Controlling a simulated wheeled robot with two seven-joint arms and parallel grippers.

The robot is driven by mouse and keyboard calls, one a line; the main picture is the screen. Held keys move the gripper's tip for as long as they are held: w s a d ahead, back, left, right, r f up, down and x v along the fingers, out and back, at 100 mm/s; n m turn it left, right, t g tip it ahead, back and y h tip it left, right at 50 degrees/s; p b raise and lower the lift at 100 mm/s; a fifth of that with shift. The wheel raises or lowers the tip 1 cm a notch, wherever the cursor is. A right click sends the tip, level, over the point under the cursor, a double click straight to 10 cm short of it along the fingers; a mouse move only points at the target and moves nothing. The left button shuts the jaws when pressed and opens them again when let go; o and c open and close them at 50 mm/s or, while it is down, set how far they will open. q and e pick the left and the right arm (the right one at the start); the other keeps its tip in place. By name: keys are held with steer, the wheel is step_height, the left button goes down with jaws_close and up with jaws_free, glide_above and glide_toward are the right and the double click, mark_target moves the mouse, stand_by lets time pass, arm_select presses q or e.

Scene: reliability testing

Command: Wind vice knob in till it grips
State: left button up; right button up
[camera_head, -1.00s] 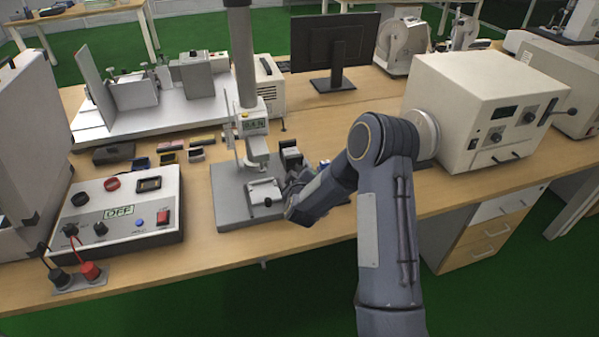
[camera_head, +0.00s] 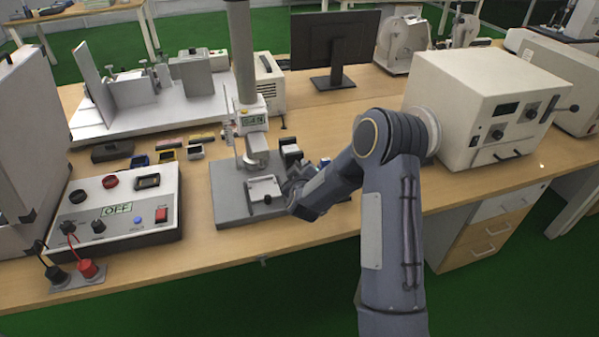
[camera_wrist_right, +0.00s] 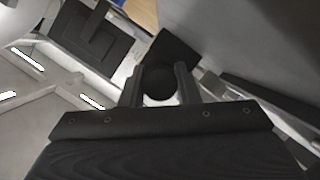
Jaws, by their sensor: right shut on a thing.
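The vice (camera_head: 264,189) is a pale block on the grey base plate of the test stand (camera_head: 232,206), under its column. My right gripper (camera_head: 289,194) is low at the right side of the vice. In the right wrist view its two fingers (camera_wrist_right: 160,88) are shut on a round black knob (camera_wrist_right: 159,82), one finger on each side. My arm and hand hide the knob in the head view, and the space between the vice jaws is too small to judge. My left gripper is not in view.
A control box (camera_head: 118,212) with an OFF display stands to the left. A monitor (camera_head: 334,45) stands behind, and a cream instrument box (camera_head: 480,105) stands to the right of my arm.

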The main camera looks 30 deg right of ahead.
steer(key=m+y+b, duration=0.1)
steer(key=m+b, duration=0.1)
steer(key=b, duration=0.4)
steer(key=f+m+y+b, duration=0.1)
steer(key=m+y+b, duration=0.1)
steer(key=b, duration=0.4)
steer(key=shift+d+m+y, duration=0.15)
steer(key=shift+m+y, duration=0.15)
steer(key=shift+m, duration=0.5)
steer(key=m+t+y+b, duration=0.1)
steer(key=m+b, duration=0.1)
steer(key=b, duration=0.8)
steer(key=m+y+b, duration=0.2)
steer(key=m+b, duration=0.1)
steer(key=b, duration=0.8)
steer(key=shift+r+m+t, duration=0.2)
steer(key=shift+m+t, duration=0.1)
steer(key=shift+t, duration=0.1)
steer(key=shift+r+m+b, duration=0.2)
steer(key=shift+m+b, duration=0.1)
steer(key=shift+b, duration=0.5)
steer(key=shift+r, duration=0.15)
steer(key=o, duration=1)
steer(key=shift+c, duration=0.2)
